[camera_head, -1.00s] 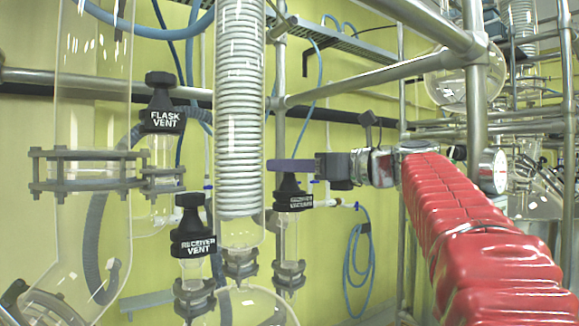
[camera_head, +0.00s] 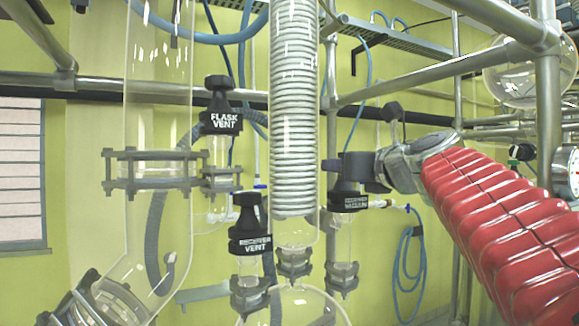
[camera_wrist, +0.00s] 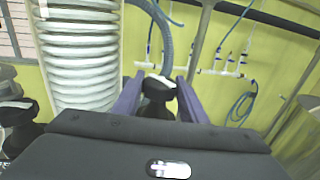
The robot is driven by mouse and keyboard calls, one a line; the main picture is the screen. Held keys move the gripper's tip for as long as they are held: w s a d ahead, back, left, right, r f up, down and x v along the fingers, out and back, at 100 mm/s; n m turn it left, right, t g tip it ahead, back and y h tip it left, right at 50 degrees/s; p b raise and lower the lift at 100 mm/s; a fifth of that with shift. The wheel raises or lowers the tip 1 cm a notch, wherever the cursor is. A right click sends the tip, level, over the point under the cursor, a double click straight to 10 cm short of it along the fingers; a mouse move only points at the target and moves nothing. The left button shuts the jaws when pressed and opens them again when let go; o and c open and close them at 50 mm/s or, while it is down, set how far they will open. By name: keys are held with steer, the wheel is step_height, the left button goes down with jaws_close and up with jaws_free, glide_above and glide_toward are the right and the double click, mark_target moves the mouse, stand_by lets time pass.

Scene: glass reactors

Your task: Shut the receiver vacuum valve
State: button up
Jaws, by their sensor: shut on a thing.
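The receiver vacuum valve (camera_head: 348,202) is a black knob with a white-lettered collar, on a glass neck right of the glass coil column. My gripper (camera_head: 347,168) reaches it from the right, at the end of my red-sleeved arm, and is at the knob's top. In the wrist view the two purple fingers of my gripper (camera_wrist: 157,98) stand on either side of the black knob (camera_wrist: 158,92) and are shut on it. The lower part of the valve is hidden there behind the gripper body.
The receiver vent valve (camera_head: 249,228) and the flask vent valve (camera_head: 221,108) stand to the left. The glass coil column (camera_head: 295,110) is close beside my gripper. Metal pipes cross above my arm. A blue hose (camera_head: 405,255) hangs on the back wall.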

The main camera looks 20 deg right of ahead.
steer(key=shift+f+m+h, duration=0.1)
steer(key=shift+m+h, duration=0.4)
steer(key=shift+h, duration=0.3)
steer(key=o, duration=0.9)
steer(key=shift+c, duration=0.2)
steer(key=shift+d+n+y, duration=0.1)
steer(key=shift+n+y, duration=0.6)
steer(key=shift+y, duration=0.4)
steer(key=shift+w+n+g+y, duration=0.1)
steer(key=shift+n+g+y, duration=0.5)
steer(key=shift+n+y, duration=1.4)
steer(key=shift+n+g+y, duration=0.55)
steer(key=shift+y, duration=0.7)
steer(key=shift+n+g+y, duration=0.55)
steer(key=shift+y, duration=0.7)
steer(key=shift+c, duration=0.3)
